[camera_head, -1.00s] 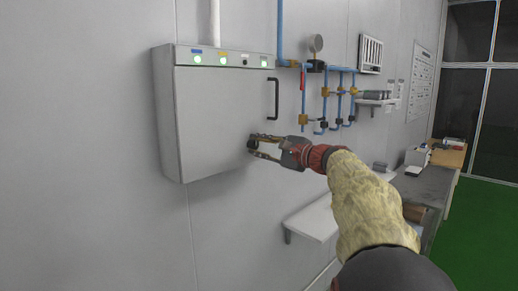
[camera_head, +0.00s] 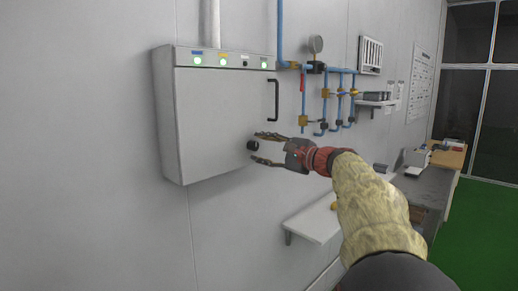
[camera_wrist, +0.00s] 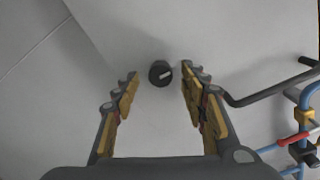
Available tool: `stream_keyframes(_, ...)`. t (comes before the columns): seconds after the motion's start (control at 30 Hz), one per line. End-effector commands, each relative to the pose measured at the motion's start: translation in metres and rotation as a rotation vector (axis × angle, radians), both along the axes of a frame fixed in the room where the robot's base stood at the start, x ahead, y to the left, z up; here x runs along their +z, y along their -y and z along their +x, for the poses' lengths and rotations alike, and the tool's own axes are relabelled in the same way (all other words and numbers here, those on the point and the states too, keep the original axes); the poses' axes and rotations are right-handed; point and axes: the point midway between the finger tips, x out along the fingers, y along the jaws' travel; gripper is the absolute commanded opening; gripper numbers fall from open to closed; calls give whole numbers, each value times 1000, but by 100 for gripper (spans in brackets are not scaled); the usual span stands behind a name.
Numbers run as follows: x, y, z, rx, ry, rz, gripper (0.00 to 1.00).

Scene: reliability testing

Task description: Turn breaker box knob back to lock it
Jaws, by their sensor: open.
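The breaker box (camera_head: 220,115) is a grey wall cabinet with its door shut. Its black round knob (camera_head: 252,145) sits low on the right side of the door. In the wrist view the knob (camera_wrist: 160,73) shows a light marker bar, tilted slightly from horizontal. My gripper (camera_head: 262,147) is open and empty in front of the knob. In the wrist view the fingertips (camera_wrist: 160,78) stand apart to the left and right of the knob, with clear gaps and no contact seen.
A black door handle (camera_head: 276,99) is above the knob and lies right of my fingers in the wrist view (camera_wrist: 265,98). Blue pipes with valves (camera_head: 326,98) run on the wall to the right. A white shelf (camera_head: 315,222) is below my arm.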

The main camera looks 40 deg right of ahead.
Motion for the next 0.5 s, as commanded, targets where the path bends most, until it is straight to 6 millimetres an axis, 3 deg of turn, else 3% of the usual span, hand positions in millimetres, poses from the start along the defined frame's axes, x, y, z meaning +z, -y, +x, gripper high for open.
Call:
stream_keyframes(0.3, 2, 7, -65, -5, 1, -1, 43)
stream_keyframes(0.5, 2, 9, -94, -3, 1, 0, 43)
